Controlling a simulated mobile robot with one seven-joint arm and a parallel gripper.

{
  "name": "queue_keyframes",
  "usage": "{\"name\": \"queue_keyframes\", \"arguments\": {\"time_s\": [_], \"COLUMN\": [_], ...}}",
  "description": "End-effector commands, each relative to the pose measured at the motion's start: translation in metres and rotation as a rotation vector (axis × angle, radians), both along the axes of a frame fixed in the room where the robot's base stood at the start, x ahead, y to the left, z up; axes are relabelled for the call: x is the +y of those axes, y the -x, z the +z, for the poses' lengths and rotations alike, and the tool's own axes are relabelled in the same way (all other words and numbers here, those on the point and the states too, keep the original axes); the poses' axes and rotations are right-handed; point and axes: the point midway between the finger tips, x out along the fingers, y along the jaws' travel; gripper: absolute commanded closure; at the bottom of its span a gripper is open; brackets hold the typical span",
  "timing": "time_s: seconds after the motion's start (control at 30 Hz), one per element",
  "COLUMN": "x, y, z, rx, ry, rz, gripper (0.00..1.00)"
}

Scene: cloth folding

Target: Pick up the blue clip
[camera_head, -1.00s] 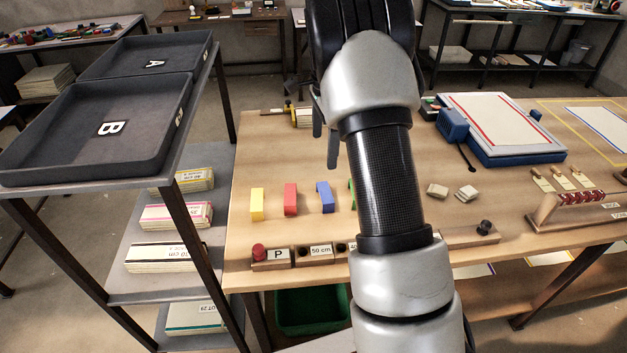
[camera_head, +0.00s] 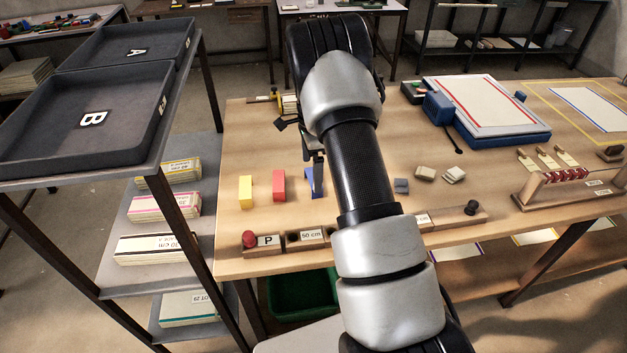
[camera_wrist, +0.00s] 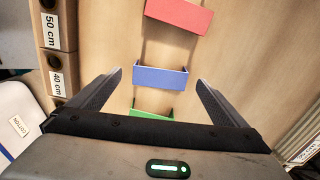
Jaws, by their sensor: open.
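The blue clip (camera_head: 310,184) stands on the wooden table, right of the red clip (camera_head: 279,184). In the head view my gripper (camera_head: 317,172) hangs over it and hides part of it. In the wrist view the blue clip (camera_wrist: 160,77) lies crosswise between my two open fingers (camera_wrist: 158,80), with wood showing on both sides of it. The fingers appear apart from it; I cannot tell the exact height. The red clip (camera_wrist: 180,15) is above it in that view. A green clip (camera_wrist: 152,115) is below it, partly hidden by my gripper body.
A yellow clip (camera_head: 246,192) stands left of the red one. A peg rail with length labels (camera_head: 312,235) runs along the table's front edge.

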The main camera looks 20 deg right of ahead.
Motion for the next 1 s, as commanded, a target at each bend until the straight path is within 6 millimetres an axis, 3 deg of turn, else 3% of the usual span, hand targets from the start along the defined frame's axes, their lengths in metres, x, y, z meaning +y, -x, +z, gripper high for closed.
{"name": "queue_keyframes", "arguments": {"time_s": [0.3, 0.53, 0.57, 0.73, 1.0], "x": [0.001, 0.001, 0.001, 0.001, 0.001], "y": [0.000, -0.001, -0.001, -0.001, -0.001], "z": [-0.044, -0.048, -0.048, -0.048, -0.047], "rx": [0.003, 0.001, 0.001, 0.001, 0.001], "ry": [0.000, 0.000, 0.000, 0.000, 0.000], "rz": [0.001, 0.000, 0.000, 0.000, 0.000], "gripper": [0.03, 0.03, 0.05, 0.32, 0.32]}}
